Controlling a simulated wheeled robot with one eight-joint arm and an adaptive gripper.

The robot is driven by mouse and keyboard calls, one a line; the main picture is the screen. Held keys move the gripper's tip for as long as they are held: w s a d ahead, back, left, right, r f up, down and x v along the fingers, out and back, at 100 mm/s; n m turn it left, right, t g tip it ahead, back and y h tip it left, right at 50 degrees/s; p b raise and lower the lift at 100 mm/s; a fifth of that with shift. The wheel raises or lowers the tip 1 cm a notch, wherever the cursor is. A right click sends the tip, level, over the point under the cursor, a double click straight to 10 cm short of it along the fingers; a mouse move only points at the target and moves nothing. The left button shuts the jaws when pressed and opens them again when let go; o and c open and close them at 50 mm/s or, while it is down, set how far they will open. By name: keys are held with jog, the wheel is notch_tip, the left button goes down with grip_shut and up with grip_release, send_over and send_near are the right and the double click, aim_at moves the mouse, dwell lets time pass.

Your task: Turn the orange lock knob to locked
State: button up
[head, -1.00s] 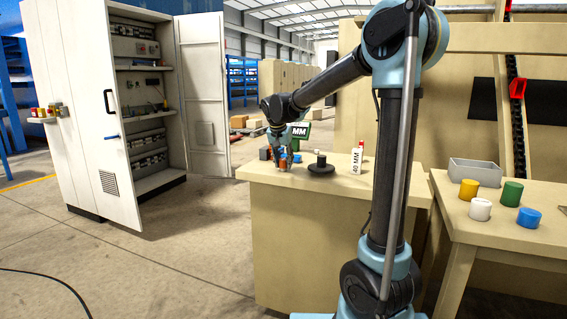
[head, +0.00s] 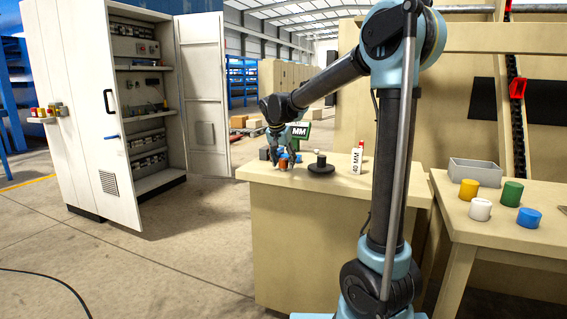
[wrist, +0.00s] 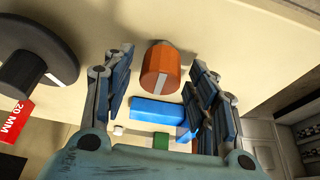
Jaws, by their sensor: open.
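The orange lock knob (wrist: 158,70) is a short ribbed cylinder with a pale stripe down its side. It stands on the tan bench top, and in the head view it is small and partly covered by my fingers (head: 284,162). A blue block (wrist: 160,111) lies just beside it in the wrist view. My gripper (wrist: 162,58) is open, with one finger to the left of the knob and one to the right. Gaps show between the fingers and the knob. The locked mark cannot be made out.
The side table (head: 480,233) holds a grey bin (head: 474,172) and coloured cylinders. An open cabinet (head: 95,110) stands left.

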jog(key=shift+r, duration=0.1)
jog(key=v, duration=1.1)
jog(key=shift+r, duration=0.3)
jog(key=shift+s, duration=0.15)
jog(key=s+d+f+n+g, duration=0.1)
jog(key=s+d+f, duration=0.4)
jog(key=s+d, duration=0.35)
jog(key=s+d+f+n, duration=0.1)
jog(key=s+d+f, duration=0.4)
jog(key=s+d, duration=0.4)
jog(key=s+d+f+n, duration=0.1)
jog(key=s+d+f, duration=0.2)
jog(key=s+f, duration=0.5)
jog(key=s+d+f+n+g+y, duration=0.1)
jog(key=s+d+f, duration=0.3)
jog(key=s+f, duration=0.4)
jog(key=shift+d+f+y, duration=0.3)
jog(key=shift+f, duration=0.45)
